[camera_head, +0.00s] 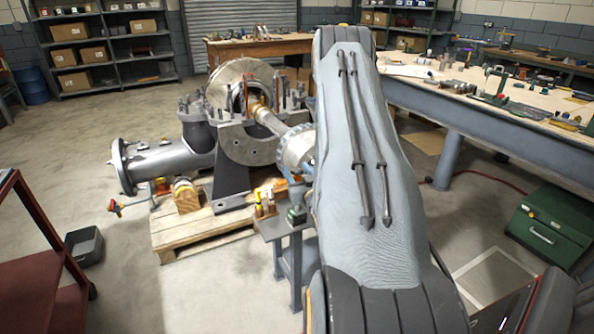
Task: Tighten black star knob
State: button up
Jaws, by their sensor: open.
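A large grey split casing (245,135) stands open on a wooden pallet (190,240), with upright studs along its edge. A shaft (268,122) runs out of it to a toothed round part (295,148), whose right side is hidden behind my arm. A wide flanged pipe (150,165) sticks out to the left of the casing. I cannot make out a black star knob; it may be hidden or too small to tell. My own arm fills the middle of the view, and my gripper does not show.
A small grey stand (285,228) with small items is just left of my arm. A long workbench (470,115) with tools runs along the right. A green chest (550,225) is on the floor at right. A red cart (35,275) is at left.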

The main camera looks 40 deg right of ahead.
jog(key=shift+c, duration=0.3)
jog(key=c, duration=1)
